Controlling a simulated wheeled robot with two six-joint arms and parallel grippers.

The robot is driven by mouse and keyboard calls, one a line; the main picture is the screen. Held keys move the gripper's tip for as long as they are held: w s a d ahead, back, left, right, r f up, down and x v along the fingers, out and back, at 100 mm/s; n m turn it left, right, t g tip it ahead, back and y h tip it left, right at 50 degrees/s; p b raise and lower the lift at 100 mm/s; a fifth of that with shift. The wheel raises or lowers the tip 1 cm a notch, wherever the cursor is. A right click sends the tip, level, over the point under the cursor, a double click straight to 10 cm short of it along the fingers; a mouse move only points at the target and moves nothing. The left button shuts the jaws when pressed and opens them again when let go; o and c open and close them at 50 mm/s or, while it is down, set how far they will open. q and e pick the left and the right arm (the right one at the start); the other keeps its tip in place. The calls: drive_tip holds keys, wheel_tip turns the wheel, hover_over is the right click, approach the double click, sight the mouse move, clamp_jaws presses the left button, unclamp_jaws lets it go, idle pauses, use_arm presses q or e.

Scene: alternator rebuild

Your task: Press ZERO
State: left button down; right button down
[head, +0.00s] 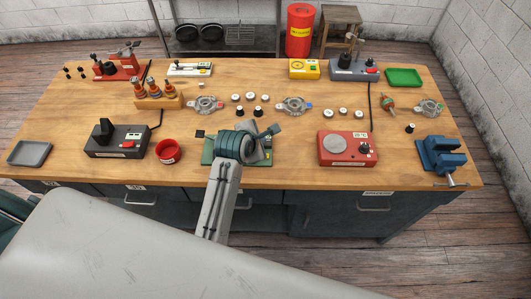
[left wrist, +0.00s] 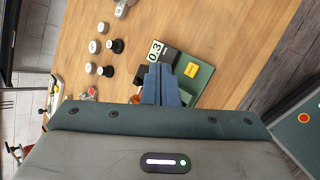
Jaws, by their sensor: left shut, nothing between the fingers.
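A green bench device (head: 208,150) stands at the front middle of the table, partly hidden by my left gripper and wrist. In the left wrist view its green body (left wrist: 198,88) carries a white display reading 0.3 (left wrist: 155,52) and a yellow patch (left wrist: 191,70) with small marking I cannot read. No lettering ZERO can be made out. My left gripper (head: 260,149) is over the device in the head view. In the left wrist view its shut, empty fingers (left wrist: 160,78) overlap the device near the display; I cannot tell whether they touch it. My right gripper is not in view.
A red bowl (head: 168,152) and a black unit (head: 117,141) stand to the left. A red unit with a round plate (head: 347,148) and a blue vise (head: 440,156) stand to the right. Several small round parts and metal housings lie behind the device.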

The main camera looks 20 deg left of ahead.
use_arm(q)
drive_tip(key=shift+w+d+r+n, duration=0.35)
drive_tip(key=shift+w+r+n, duration=0.15)
drive_tip(key=shift+w+n, duration=0.2)
drive_tip(key=shift+s, duration=0.1)
drive_tip(key=shift+f+b, duration=0.7)
drive_tip(key=shift+f, duration=3.7)
drive_tip(key=shift+f, duration=0.1)
drive_tip(key=shift+f, duration=0.3)
